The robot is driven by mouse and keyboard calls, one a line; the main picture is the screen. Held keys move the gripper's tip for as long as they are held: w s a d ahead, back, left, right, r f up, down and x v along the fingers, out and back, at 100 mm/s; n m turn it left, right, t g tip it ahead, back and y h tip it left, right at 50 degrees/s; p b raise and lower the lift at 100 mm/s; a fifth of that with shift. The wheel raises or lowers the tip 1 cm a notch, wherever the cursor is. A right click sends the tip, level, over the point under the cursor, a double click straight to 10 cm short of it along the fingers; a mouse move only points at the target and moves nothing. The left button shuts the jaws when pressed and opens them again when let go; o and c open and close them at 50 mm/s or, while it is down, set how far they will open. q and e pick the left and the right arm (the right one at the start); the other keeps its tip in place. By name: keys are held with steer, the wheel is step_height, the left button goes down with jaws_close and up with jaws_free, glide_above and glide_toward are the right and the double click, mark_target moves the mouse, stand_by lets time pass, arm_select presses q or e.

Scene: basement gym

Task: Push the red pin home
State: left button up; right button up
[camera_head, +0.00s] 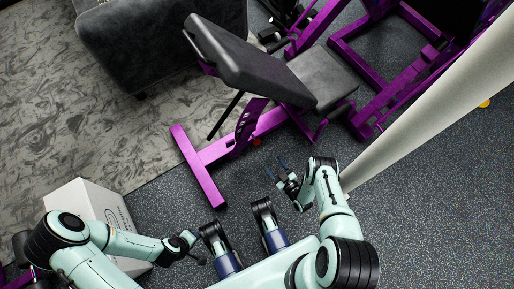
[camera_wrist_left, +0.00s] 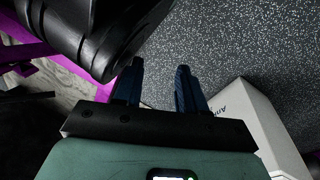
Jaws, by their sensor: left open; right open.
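A small red spot, which looks like the red pin (camera_head: 257,142), shows low on the purple frame of the weight bench (camera_head: 242,137) in the head view. It is too small to tell how far it sticks out. My right gripper (camera_head: 277,167) is open and empty, a little below and right of the pin in the picture, apart from it. My left gripper is open and empty in the left wrist view (camera_wrist_left: 157,78). In the head view it is small and dark at the end of the left arm, well away from the pin. The pin is not visible in the left wrist view.
A white box (camera_head: 88,205) stands beside my left arm and also shows in the left wrist view (camera_wrist_left: 245,120). A pale column (camera_head: 430,98) slants past my right arm. A dark sofa-like block (camera_head: 160,40) stands behind. Speckled floor (camera_head: 420,220) is clear at right.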

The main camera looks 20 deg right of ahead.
mark_target(258, 143)
steer(key=shift+n+t, duration=0.3)
steer(key=shift+t, duration=0.5)
steer(key=w+b, duration=0.1)
steer(key=w, duration=0.3)
steer(key=w+a+b, duration=0.1)
steer(key=w+b, duration=0.1)
steer(key=w, duration=0.2)
steer(key=w+f+b, duration=0.1)
steer(key=w, duration=0.3)
steer(key=shift+w+a+b, duration=0.1)
steer(key=shift+a+b, duration=0.2)
steer(key=shift+b, duration=0.1)
arm_select(q)
steer(key=s+a+f+g, duration=0.2)
steer(key=s+f+g, duration=0.1)
steer(key=s+f, duration=0.3)
steer(key=shift+s+f, duration=0.4)
steer(key=shift+f, duration=0.15)
arm_select(e)
steer(key=shift+w, duration=0.65)
